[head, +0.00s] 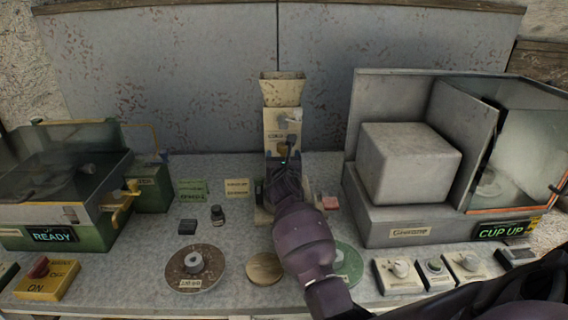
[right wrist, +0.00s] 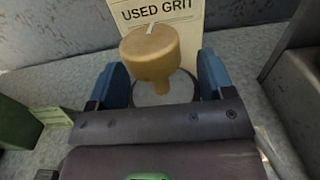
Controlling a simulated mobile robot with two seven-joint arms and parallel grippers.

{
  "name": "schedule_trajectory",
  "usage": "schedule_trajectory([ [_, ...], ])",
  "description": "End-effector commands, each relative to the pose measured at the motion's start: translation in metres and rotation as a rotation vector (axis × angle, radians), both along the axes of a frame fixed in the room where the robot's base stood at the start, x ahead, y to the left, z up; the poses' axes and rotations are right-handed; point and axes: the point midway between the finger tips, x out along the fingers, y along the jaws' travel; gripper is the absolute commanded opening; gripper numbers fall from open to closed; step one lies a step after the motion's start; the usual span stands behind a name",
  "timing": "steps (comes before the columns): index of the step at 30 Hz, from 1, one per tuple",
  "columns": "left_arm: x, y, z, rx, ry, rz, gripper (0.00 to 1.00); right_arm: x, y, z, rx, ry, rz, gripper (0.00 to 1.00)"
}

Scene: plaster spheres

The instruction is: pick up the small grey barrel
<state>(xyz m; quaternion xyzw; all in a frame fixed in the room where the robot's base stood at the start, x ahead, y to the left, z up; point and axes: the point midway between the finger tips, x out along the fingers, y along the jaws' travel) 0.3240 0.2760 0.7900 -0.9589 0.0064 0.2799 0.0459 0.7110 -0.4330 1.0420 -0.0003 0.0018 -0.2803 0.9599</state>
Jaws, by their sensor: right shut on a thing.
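The small grey barrel (right wrist: 178,91) shows in the right wrist view as a grey round body between the blue fingers of my right gripper (right wrist: 163,88). In the head view my right gripper (head: 284,178) is at the foot of the cream feeder at the back middle, and my wrist hides the barrel there. My left gripper is not in view.
The cream feeder (head: 282,125) with its hopper stands close behind my gripper; a "USED GRIT" plate (right wrist: 160,14) is behind the spout. A grey cabinet (head: 408,165) stands to the right, a green machine (head: 60,190) to the left.

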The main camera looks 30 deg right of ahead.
Motion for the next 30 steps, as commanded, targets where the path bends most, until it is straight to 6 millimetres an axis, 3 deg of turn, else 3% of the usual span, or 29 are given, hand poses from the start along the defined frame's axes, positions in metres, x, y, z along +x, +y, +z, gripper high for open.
schedule_trajectory([
  [1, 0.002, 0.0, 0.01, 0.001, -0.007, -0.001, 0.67, 0.0, -0.001, 0.021, -0.007, -0.011, 0.002, 0.07],
  [3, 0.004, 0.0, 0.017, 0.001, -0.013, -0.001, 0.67, 0.001, -0.001, 0.037, -0.007, -0.011, 0.002, 0.07],
  [14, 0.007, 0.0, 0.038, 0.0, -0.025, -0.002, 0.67, 0.001, 0.0, 0.107, -0.007, -0.009, 0.003, 0.07],
  [16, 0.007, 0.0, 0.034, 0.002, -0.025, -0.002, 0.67, -0.001, 0.018, 0.099, 0.0, -0.004, 0.005, 0.07],
  [30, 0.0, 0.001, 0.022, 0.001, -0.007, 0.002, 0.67, -0.017, 0.128, 0.098, 0.001, -0.006, 0.005, 0.07],
])
